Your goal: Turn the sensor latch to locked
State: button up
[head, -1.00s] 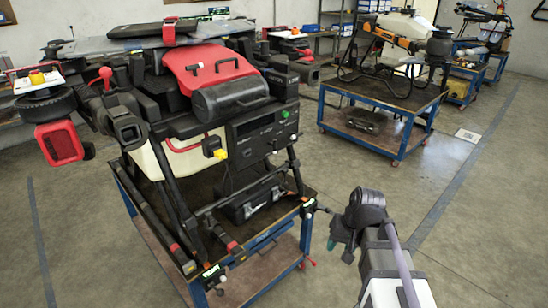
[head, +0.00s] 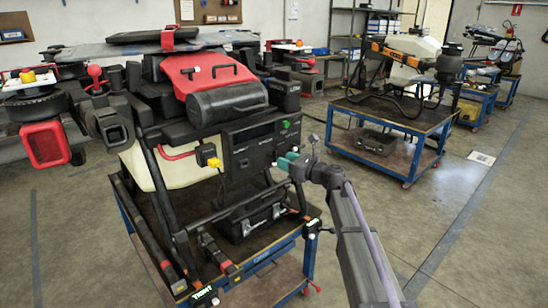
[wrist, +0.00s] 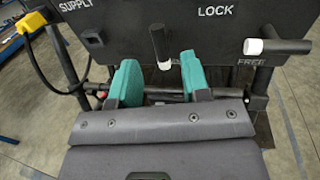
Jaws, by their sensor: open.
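In the wrist view a dark panel (wrist: 215,32) carries the words SUPPLY, LOCK and FREE. A black lever with a white tip (wrist: 254,47) lies level at the right, its tip just above FREE. A second black lever with a white tip (wrist: 160,42) points down near the middle, left of LOCK. I cannot tell for certain which is the sensor latch. My gripper (wrist: 160,77) is open, its teal fingers either side of the middle lever's line; contact cannot be judged. In the head view my gripper (head: 288,161) is beside the front panel of the drone (head: 190,115).
A yellow plug on a cable (wrist: 33,22) is at the left in the wrist view. The drone stands on a blue-framed cart (head: 268,255) with a black case (head: 252,218). Another cart (head: 395,115) stands behind at right.

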aim_at(274, 156)
jog(key=x, duration=0.5)
jog(key=shift+w+a, duration=0.25)
jog(key=shift+a, duration=0.05)
grip_shut()
